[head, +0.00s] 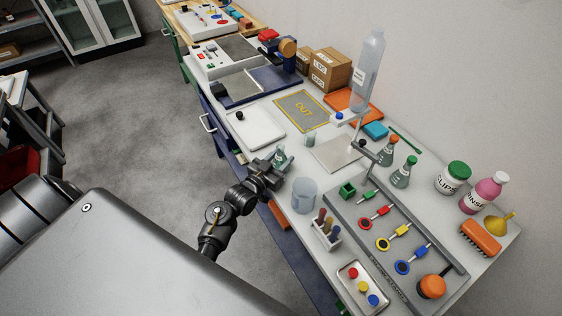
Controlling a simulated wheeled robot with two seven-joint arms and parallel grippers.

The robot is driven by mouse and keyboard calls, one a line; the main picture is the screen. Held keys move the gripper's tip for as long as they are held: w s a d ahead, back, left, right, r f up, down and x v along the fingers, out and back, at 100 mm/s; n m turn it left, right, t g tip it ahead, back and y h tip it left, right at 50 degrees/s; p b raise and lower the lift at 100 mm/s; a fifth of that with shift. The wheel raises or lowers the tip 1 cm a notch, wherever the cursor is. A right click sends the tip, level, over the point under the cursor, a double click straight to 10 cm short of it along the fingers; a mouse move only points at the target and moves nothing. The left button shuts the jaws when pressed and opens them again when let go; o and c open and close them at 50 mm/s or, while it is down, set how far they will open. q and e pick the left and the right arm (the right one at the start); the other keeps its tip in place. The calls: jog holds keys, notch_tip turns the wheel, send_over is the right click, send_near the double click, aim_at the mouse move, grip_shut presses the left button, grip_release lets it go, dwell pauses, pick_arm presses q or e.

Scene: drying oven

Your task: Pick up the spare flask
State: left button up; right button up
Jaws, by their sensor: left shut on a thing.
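My left gripper (272,166) is at the front edge of the white bench, left of the clear beaker. It is shut on a small conical flask (281,155) with greenish contents, partly hidden by the fingers. Whether the flask touches the bench I cannot tell. My right gripper is not in view.
A white pad (254,130) and a grey "OUT" mat (302,110) lie beyond. A tall bottle (369,65) rises behind. A grey tool tray (378,215) fills the right.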

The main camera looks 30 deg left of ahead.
pick_arm(q)
jog(key=shift+r, duration=0.15)
jog(key=shift+r, duration=1.05)
jog(key=s+a+r+b, duration=0.2)
jog(key=s+a+r, duration=0.7)
jog(key=s+r, duration=0.1)
jog(key=shift+s+r+b, duration=0.25)
jog(key=shift+s+b, duration=0.05)
jog(key=shift+b, duration=0.05)
jog(key=shift+r, duration=0.15)
notch_tip(320, 180, up, 4)
jog(key=p, duration=0.4)
jog(key=shift+s+p, duration=0.1)
jog(key=shift+p, duration=0.3)
